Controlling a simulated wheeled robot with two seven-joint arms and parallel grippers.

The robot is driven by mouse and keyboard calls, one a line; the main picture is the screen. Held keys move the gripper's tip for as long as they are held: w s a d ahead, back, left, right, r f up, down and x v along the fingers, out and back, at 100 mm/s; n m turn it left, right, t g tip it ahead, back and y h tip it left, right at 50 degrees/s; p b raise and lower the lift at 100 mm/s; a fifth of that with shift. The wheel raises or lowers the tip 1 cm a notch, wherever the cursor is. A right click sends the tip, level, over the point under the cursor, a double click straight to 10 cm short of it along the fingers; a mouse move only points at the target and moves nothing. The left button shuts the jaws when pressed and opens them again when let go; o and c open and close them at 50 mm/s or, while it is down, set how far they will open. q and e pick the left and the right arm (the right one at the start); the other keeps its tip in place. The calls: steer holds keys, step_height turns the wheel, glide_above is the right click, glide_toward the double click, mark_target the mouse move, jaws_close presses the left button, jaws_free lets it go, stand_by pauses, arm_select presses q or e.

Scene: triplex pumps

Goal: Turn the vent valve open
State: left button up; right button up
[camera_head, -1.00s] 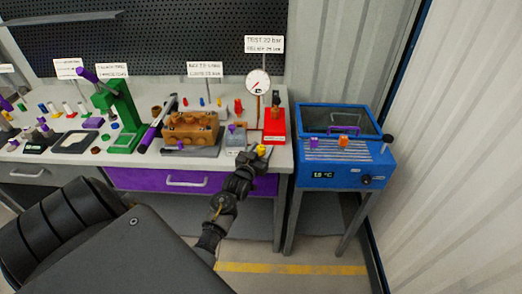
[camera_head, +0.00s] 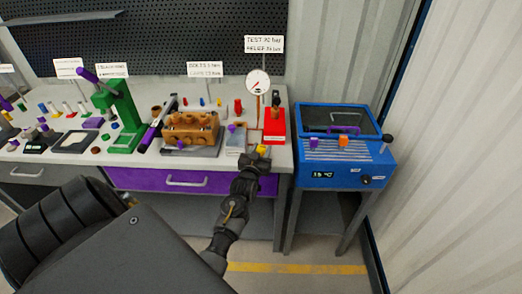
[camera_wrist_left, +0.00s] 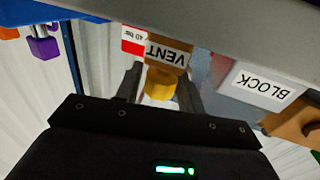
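The yellow vent valve knob (camera_head: 262,149) is at the front edge of the bench, left of the red block's base. In the left wrist view the knob (camera_wrist_left: 160,84) lies between my two dark fingers, under the VENT label (camera_wrist_left: 166,54). My left gripper (camera_head: 259,157) reaches up to it from the front, one finger on each side. The fingers look very close to the knob's sides, but I cannot tell whether they press on it. The knob's lower part is hidden by my gripper. My right gripper is not in view.
A red block (camera_head: 274,122) and a round gauge (camera_head: 258,82) stand behind the knob. A brown pump block (camera_head: 192,127) sits to the left. A BLOCK label (camera_wrist_left: 263,84) is beside the fingers in the wrist view. A blue heater unit (camera_head: 345,150) stands at the right.

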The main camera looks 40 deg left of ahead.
arm_select(q)
steer(key=shift+o, duration=1)
steer(key=b+v, duration=0.2)
steer(key=v, duration=0.9)
steer(key=shift+w+f, duration=0.1)
